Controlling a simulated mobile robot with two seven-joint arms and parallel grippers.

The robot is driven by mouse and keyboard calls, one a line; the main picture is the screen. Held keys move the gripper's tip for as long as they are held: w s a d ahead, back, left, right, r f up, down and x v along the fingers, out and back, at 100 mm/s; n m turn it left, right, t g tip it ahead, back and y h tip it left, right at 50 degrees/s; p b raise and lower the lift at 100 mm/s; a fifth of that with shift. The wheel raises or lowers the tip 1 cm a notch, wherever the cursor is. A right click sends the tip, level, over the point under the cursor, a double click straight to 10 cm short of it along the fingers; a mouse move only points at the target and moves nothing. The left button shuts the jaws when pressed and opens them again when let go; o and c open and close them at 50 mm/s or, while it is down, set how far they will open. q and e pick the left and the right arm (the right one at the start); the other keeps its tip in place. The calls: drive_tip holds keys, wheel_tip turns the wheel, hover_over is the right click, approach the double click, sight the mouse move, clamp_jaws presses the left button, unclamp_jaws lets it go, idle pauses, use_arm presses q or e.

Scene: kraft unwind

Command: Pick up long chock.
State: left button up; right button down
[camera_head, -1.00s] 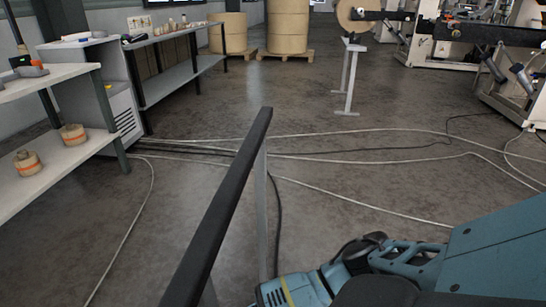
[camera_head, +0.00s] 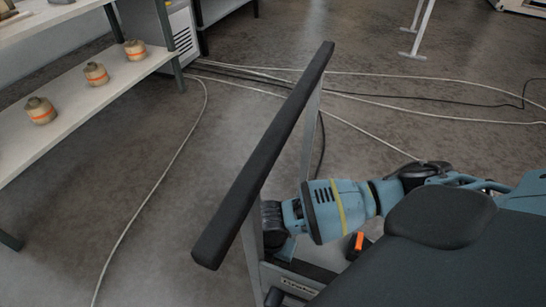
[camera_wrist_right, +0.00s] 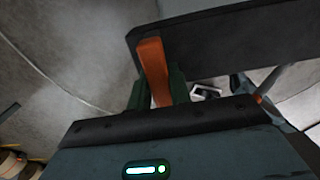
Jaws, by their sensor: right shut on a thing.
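An orange chock (camera_wrist_right: 153,62) stands up between the dark green fingers of my right gripper (camera_wrist_right: 158,90) in the right wrist view. The fingers are shut on it, and its top end reaches up against a long dark bar. In the head view my right arm comes in from the right, and its dark end lies behind the black bar, so the fingers and the held chock are hidden there. A small orange piece (camera_head: 359,241) shows low beside my right arm; I cannot tell what it is. My left gripper is not in view.
The long black bar (camera_head: 268,150) on a grey frame (camera_head: 254,262) crosses the middle. A shelf (camera_head: 80,98) with several banded tan objects (camera_head: 41,110) stands at the left. Cables (camera_head: 410,82) run over the floor. Open floor lies between shelf and bar.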

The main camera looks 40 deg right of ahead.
wheel_tip(320, 180, up, 5)
drive_tip(key=shift+r+p, duration=0.1)
drive_tip(key=shift+p, duration=0.4)
drive_tip(key=shift+r, duration=0.7)
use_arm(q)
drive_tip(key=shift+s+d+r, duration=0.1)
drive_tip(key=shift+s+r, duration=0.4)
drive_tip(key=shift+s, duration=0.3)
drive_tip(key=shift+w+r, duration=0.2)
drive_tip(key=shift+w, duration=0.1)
